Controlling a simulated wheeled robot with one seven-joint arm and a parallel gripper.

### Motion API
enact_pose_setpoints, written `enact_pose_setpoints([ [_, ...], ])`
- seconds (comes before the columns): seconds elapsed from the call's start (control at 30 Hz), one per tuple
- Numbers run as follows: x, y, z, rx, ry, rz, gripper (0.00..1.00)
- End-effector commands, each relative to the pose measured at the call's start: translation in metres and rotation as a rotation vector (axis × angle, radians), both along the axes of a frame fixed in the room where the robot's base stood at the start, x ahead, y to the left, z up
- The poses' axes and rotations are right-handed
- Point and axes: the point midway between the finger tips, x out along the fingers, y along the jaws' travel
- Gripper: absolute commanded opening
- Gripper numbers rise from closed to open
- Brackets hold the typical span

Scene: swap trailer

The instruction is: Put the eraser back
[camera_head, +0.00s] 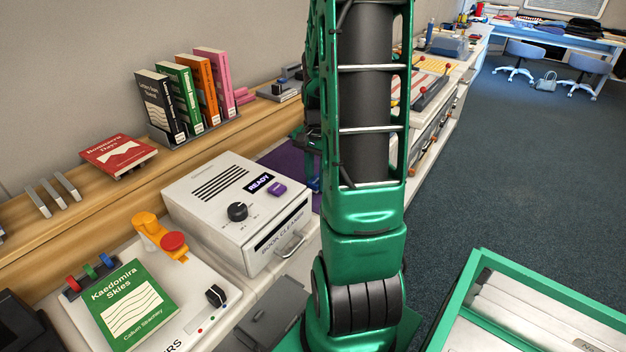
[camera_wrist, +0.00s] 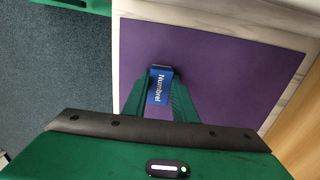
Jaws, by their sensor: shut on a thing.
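A small blue block labelled "Numbrel" (camera_wrist: 159,86), which looks like the eraser, is between the green fingers of my gripper (camera_wrist: 160,100) in the wrist view. My gripper is shut on it. The block's dark end points away from me over a purple mat (camera_wrist: 215,75). I cannot tell whether the block touches the mat. In the head view the purple mat (camera_head: 280,158) shows beside my arm, which hides most of the gripper and the block.
A white book cleaner (camera_head: 215,190) marked READY stands left of the mat. A green-framed bin (camera_head: 480,275) is at lower right.

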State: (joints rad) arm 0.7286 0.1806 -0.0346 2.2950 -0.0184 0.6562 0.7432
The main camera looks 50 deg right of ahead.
Motion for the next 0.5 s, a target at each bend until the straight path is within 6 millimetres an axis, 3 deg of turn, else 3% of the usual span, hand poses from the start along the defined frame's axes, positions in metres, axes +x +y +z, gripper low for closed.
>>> enact_pose_setpoints([
  [0.1,0.0000,0.0001,-0.0020,0.001,0.001,0.000,0.00],
  [0.13,0.0000,0.0001,-0.0024,0.001,0.001,0.000,0.27],
  [0.2,0.0001,0.0001,-0.0020,0.000,0.000,0.000,0.44],
  [0.5,0.0001,0.0001,-0.0012,0.000,0.000,0.000,0.44],
])
